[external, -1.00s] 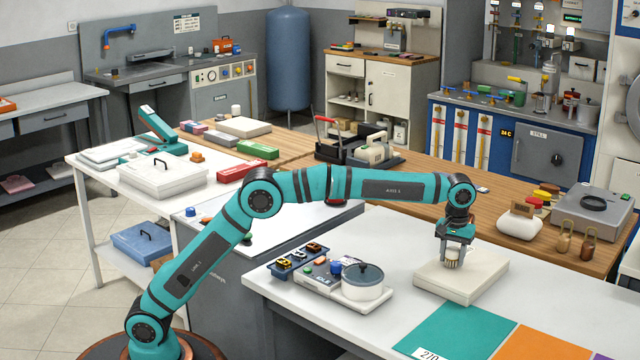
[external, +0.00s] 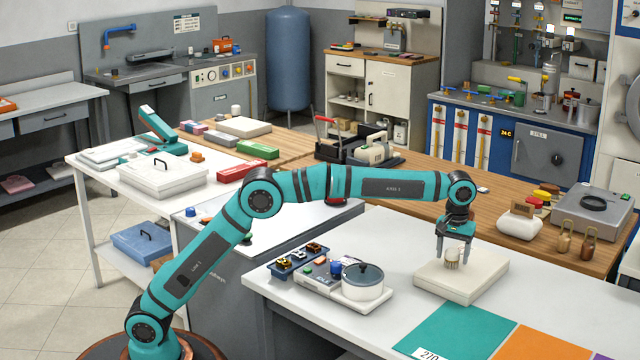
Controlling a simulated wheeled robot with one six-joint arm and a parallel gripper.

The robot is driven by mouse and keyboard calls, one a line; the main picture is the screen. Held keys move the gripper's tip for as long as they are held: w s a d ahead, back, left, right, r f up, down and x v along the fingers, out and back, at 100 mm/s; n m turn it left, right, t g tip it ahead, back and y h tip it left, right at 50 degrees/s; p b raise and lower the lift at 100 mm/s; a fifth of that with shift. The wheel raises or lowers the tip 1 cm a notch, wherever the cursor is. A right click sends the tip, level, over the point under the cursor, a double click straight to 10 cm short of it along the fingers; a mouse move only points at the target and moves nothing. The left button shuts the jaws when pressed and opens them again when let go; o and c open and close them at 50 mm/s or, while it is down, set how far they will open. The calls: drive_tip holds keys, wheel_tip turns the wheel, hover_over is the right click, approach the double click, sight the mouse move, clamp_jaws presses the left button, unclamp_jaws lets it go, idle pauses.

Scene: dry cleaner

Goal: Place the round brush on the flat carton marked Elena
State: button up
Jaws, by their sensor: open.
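The round brush (external: 452,258), a small pale piece with a light top, stands on a flat cream carton (external: 462,279) on the white table. No name can be read on the carton in this view. My gripper (external: 453,262) is just above the carton with its fingers spread, one on each side of the brush. A gap shows between the fingers and the brush. The brush rests on the carton's top, near its middle.
A white scale-like device with a round pot (external: 362,281) stands left of the carton. A teal mat (external: 458,332) lies in front. A white pouch (external: 518,224) and a grey device (external: 593,211) stand on the wooden counter behind.

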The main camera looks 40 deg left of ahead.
sight(453, 250)
wheel_tip(453, 250, up, 11)
idle(0.4)
